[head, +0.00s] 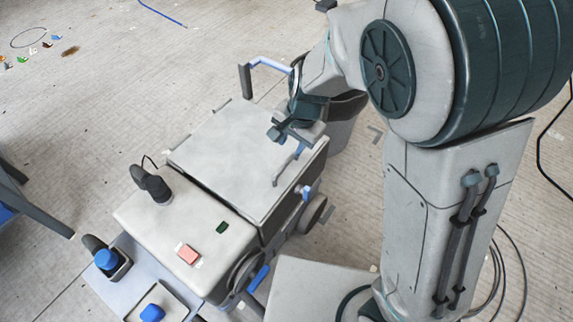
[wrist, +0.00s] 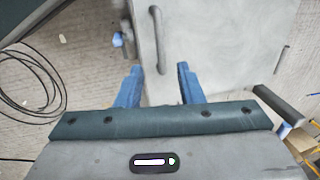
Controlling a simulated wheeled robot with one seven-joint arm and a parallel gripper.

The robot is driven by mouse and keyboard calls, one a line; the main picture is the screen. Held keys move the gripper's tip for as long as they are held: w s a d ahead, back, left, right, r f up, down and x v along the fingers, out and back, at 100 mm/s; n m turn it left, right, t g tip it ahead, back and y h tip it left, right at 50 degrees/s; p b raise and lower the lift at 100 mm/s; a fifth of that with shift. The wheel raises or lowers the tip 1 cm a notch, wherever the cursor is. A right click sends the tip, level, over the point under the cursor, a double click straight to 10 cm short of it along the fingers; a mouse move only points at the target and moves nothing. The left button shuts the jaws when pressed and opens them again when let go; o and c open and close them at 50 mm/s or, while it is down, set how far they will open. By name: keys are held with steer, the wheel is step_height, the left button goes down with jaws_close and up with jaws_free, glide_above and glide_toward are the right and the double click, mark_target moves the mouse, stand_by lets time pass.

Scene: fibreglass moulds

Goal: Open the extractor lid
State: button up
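The extractor is a pale grey boxy machine with a flat lid (head: 225,140) that lies level on its rear part; it looks closed. A grey bar handle (head: 284,170) stands on the lid near its right edge. In the wrist view the handle (wrist: 156,35) runs away from me, its near end lined up between the fingertips. My gripper (head: 289,138) is over the lid's right side, close to the handle. In the wrist view its two blue fingers (wrist: 159,68) are apart with nothing gripped. Whether the fingers are down around the bar, I cannot tell.
The extractor's front housing (head: 185,230) carries a black knob (head: 153,186) and a pink button (head: 188,254). A blue-grey push handle (head: 265,66) rises behind the lid. A grey bin (head: 342,118) stands beyond my gripper. Cables lie on the floor at right.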

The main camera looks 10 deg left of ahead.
mark_target(285, 166)
steer(key=f+b, duration=0.1)
steer(key=f, duration=0.2)
steer(key=a+f+b, duration=0.1)
steer(key=f, duration=0.2)
steer(key=f+b, duration=0.1)
steer(key=f, duration=0.3)
steer(key=shift+w+a+b, duration=0.35)
steer(key=shift+a+b, duration=0.05)
jaws_close()
steer(key=shift+d, duration=0.2)
steer(key=shift+a+r, duration=0.15)
steer(key=shift+r, duration=0.05)
